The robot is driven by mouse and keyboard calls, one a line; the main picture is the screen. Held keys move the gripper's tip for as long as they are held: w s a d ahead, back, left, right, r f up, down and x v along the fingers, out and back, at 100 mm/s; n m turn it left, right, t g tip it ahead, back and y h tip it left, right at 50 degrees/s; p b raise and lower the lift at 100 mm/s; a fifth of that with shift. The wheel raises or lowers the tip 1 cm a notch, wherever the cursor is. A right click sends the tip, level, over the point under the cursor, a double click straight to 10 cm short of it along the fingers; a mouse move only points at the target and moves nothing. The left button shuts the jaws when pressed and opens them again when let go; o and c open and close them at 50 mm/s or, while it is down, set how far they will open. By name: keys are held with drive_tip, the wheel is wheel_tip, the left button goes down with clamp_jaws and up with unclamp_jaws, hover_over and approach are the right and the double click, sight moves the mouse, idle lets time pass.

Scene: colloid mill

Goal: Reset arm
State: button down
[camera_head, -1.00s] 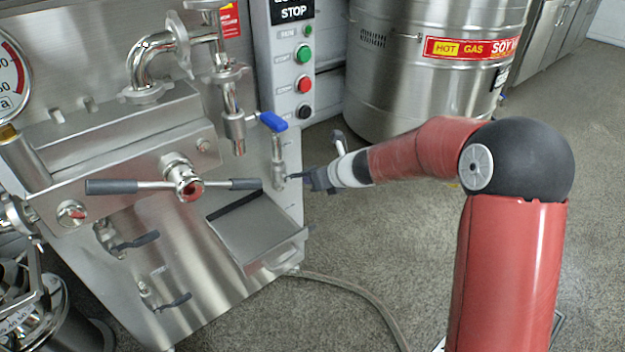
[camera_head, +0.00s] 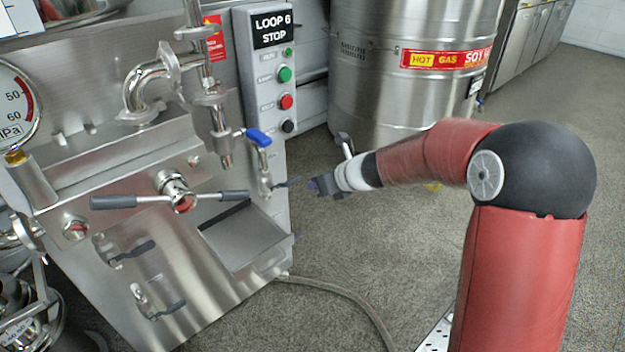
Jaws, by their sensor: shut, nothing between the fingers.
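My gripper (camera_head: 318,187) is at the end of my red arm, to the right of the steel mill machine (camera_head: 212,285). It is small in view, shut and empty. It points left toward the small valve (camera_head: 264,182) with a dark lever at the machine's right side. A small gap shows between the gripper and that lever. My arm is bent at the large black elbow, with the forearm reaching left.
A control panel (camera_head: 268,95) with green, red and black buttons stands behind the valve with the blue handle (camera_head: 259,137). A big steel tank (camera_head: 405,95) stands behind my forearm. A hose (camera_head: 345,300) lies on the grey floor (camera_head: 375,250). Open floor lies right of the machine.

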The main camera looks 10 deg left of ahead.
drive_tip(key=s+d+r+n+h, duration=0.2)
drive_tip(key=s+d+r+n, duration=0.3)
drive_tip(key=s+n, duration=0.3)
drive_tip(key=s+d+r+n+h, duration=0.1)
drive_tip(key=s+d+r+n, duration=0.35)
drive_tip(key=s+n, duration=0.3)
drive_tip(key=s+d+n+h, duration=0.5)
drive_tip(key=s+d+n, duration=0.6)
drive_tip(key=s, duration=0.6)
drive_tip(key=d, duration=0.2)
drive_tip(key=shift+d+h, duration=0.35)
drive_tip(key=shift+h, duration=0.05)
drive_tip(key=shift+s+r, duration=0.1)
